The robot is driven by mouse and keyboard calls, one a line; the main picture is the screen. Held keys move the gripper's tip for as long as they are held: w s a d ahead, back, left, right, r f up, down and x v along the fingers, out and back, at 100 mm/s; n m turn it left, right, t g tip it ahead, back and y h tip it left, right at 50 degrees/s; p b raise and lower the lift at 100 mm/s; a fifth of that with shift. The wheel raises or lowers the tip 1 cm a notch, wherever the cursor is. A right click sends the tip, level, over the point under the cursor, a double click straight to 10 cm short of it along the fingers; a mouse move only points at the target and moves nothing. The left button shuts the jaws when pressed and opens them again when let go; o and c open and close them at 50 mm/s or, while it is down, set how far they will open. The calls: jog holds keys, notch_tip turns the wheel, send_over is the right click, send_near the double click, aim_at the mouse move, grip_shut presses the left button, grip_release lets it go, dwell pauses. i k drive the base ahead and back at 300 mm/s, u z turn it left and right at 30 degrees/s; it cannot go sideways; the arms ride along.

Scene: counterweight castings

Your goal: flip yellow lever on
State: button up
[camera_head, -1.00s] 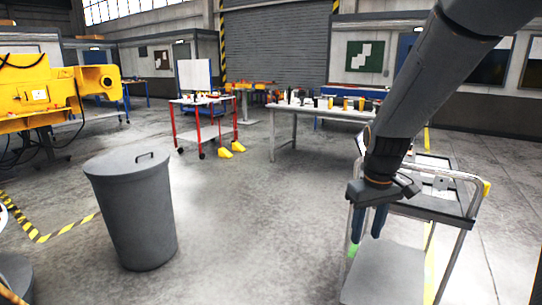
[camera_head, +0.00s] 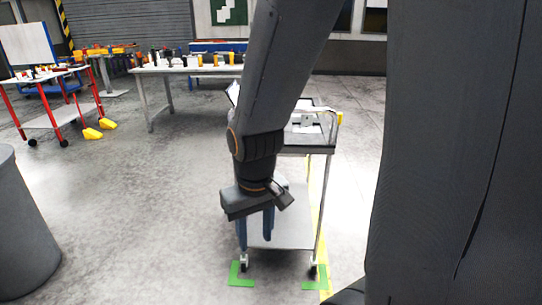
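My gripper (camera_head: 255,230) hangs pointing down in front of a grey trolley (camera_head: 290,229), and its two blue fingers are apart with nothing between them. The trolley's top holds grey and white panel-like items (camera_head: 307,121), partly hidden behind my arm. A small yellow piece (camera_head: 340,118) shows at the right end of the trolley's top rail. I cannot tell whether it is a lever. No other lever can be made out.
Green floor marks (camera_head: 240,275) lie by the trolley's wheels. A grey bin (camera_head: 22,235) stands at the left edge. A long table (camera_head: 185,68) with several small items and a red-legged cart (camera_head: 55,110) stand behind. Floor between bin and trolley is clear.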

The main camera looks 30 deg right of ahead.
aim_at(340, 114)
jog(key=z, duration=1.25)
